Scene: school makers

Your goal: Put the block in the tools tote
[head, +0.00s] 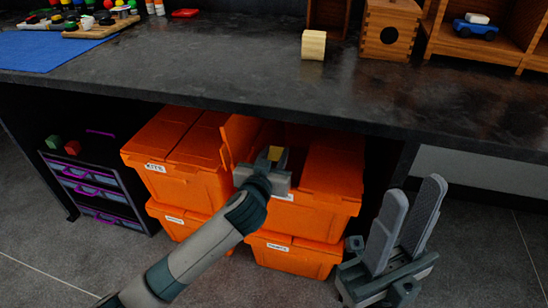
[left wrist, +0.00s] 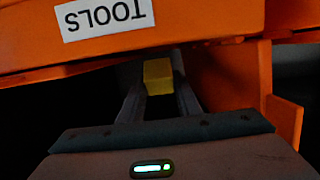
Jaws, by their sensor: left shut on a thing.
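A small yellow block (head: 275,153) is held between the fingers of my left gripper (head: 271,160). The left wrist view shows the block (left wrist: 158,76) between both fingertips (left wrist: 158,88). The tools tote (head: 335,185) is the orange upper-right tote under the bench, with a lid flap (head: 238,138) raised at its left. Its TOOLS label (left wrist: 104,16) appears upside down in the left wrist view. The block is at the tote's open top near the front rim; I cannot tell how deep. My right gripper (head: 415,190) is empty, its fingers apart, right of the totes.
A second orange tote (head: 170,150) stands to the left, with more orange totes (head: 292,255) below. A dark drawer unit (head: 95,185) is at far left. The dark bench top (head: 220,65) overhangs the totes. A pale wooden block (head: 313,45) stands on it.

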